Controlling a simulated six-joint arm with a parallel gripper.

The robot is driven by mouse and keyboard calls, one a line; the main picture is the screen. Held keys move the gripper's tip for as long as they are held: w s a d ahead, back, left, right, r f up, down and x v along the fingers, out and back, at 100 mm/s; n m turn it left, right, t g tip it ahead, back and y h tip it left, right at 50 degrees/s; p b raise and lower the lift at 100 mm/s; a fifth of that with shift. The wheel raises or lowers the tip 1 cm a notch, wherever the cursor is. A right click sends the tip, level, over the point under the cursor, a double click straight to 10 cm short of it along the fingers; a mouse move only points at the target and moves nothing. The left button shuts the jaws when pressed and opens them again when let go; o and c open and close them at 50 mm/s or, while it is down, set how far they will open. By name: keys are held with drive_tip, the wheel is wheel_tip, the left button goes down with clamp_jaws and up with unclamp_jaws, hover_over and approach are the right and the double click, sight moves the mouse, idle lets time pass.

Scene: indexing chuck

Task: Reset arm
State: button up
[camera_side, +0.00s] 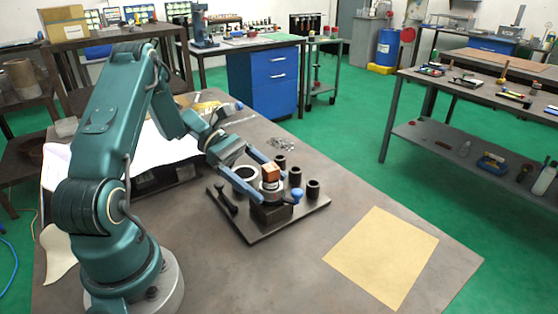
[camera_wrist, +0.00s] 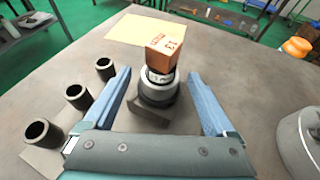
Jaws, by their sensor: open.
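My gripper (camera_side: 262,180) is open, its two blue fingers on either side of the chuck in the side view. In the wrist view the open gripper (camera_wrist: 163,100) has a finger to the left and right of the chuck, with gaps. The chuck (camera_wrist: 157,88) is a dark round body with a pale ring on a square base. An orange-brown block (camera_wrist: 163,52) with dark markings stands in the top of it. The block (camera_side: 269,172) also shows between the fingers in the side view. The lower chuck is partly hidden there by a finger.
The chuck stands on a dark plate (camera_side: 245,231). Several dark hollow cylinders stand nearby, one at the plate's right (camera_side: 313,188). A tan sheet (camera_side: 383,257) lies right on the open tabletop.

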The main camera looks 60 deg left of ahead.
drive_tip(key=shift+w+d+r, duration=0.1)
drive_tip(key=shift+d+r, duration=0.1)
drive_tip(key=shift+d, duration=0.1)
drive_tip(key=d+r+m, duration=0.1)
drive_tip(key=d+r+m+g, duration=0.1)
drive_tip(key=d+r, duration=0.1)
drive_tip(key=d+r+m+g+y, duration=0.1)
drive_tip(key=r+m, duration=0.1)
drive_tip(key=shift+w+d, duration=0.25)
drive_tip(key=shift+w, duration=0.05)
drive_tip(key=s+d+r+m+g+y, duration=0.3)
drive_tip(key=s+d+r+m+y, duration=0.15)
drive_tip(key=d+m, duration=0.25)
drive_tip(key=s+a+m+t+y, duration=0.2)
drive_tip(key=s+m+t+y, duration=0.3)
drive_tip(key=m, duration=0.6)
drive_tip(key=shift+s+a+y, duration=0.4)
drive_tip(key=shift+s+y, duration=0.55)
drive_tip(key=shift+s, duration=0.85)
